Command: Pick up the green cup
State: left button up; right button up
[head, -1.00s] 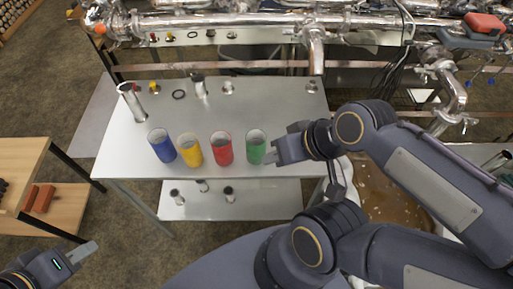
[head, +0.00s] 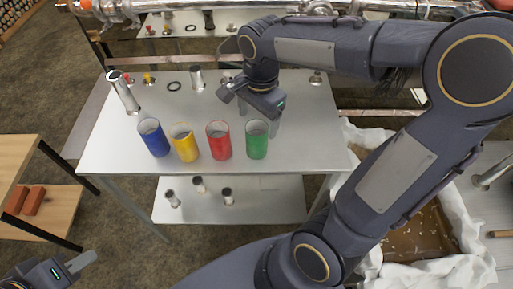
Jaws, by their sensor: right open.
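The green cup (head: 256,142) stands upright on the metal table, at the right end of a row of cups. A red cup (head: 219,142), a yellow cup (head: 185,145) and a blue cup (head: 154,140) stand to its left. My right gripper (head: 257,118) is open and empty, just above and behind the green cup, with its fingers near the rim; I cannot tell whether they touch it. My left gripper (head: 84,262) is low at the left edge, away from the table. Its jaw opening is not clear.
The metal table (head: 300,150) has free room right of the green cup. A metal cylinder (head: 124,94) and small fittings stand towards the back. Pipes (head: 200,5) run behind. A wooden shelf unit (head: 20,165) is at left, and a cloth-lined box (head: 440,235) is at right.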

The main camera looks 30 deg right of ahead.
aim_at(257, 140)
jog(key=shift+m, duration=0.6)
jog(key=f, duration=0.6)
jog(key=w+f, duration=0.1)
jog(key=f, duration=0.1)
jog(key=shift+d+f, duration=0.15)
jog(key=shift+f, duration=0.25)
jog(key=c, duration=1.1)
jog(key=shift+r, duration=0.1)
